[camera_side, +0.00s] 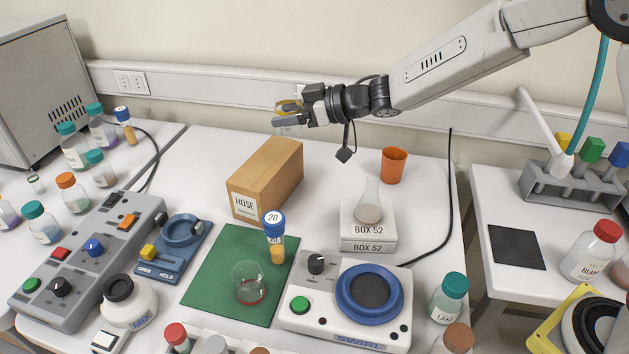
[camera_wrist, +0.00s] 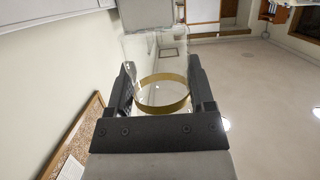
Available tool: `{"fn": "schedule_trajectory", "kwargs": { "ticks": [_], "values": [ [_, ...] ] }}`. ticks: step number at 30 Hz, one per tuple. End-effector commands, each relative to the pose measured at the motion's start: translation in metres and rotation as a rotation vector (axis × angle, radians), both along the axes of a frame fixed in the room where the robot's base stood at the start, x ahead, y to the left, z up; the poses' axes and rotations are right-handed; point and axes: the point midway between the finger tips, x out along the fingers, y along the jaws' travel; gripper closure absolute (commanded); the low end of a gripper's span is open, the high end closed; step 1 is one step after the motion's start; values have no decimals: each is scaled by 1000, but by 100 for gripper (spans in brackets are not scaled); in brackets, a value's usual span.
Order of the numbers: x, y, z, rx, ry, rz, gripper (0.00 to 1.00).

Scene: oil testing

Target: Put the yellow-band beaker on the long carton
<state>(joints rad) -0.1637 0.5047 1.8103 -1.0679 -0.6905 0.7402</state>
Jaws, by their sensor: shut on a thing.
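My gripper (camera_side: 287,112) is shut on the yellow-band beaker (camera_side: 289,106). In the wrist view the clear glass beaker (camera_wrist: 150,55) sits between the two dark fingers (camera_wrist: 160,92), with its yellow band at finger level. The side view shows the gripper and beaker raised above the long carton (camera_side: 264,176), apart from it. The carton is brown, marked HOSE, and lies on the white table behind the green mat. The beaker is partly hidden by the fingers in the side view.
A red-banded beaker (camera_side: 249,284) and a blue-capped vial (camera_side: 274,238) stand on the green mat (camera_side: 220,262). A flask (camera_side: 368,203) stands on BOX 52 (camera_side: 368,243), right of the carton. An orange cup (camera_side: 393,166) stands behind it. A blue-ringed SWIRL device (camera_side: 345,325) is at the front.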

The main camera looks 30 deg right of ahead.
Motion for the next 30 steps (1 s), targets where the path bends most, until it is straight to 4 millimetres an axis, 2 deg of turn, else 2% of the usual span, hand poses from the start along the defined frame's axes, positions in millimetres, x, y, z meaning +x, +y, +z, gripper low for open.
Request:
{"fn": "schedule_trajectory", "kwargs": {
  "ticks": [7, 18, 24, 30],
  "values": [
    [31, 9, -16, 0, 1, 0, 98],
    [62, 18, -54, 0, 1, 0, 98],
    [73, 21, -66, 1, 1, 0, 98],
    [75, 21, -68, 0, 0, 0, 98]
  ]
}}
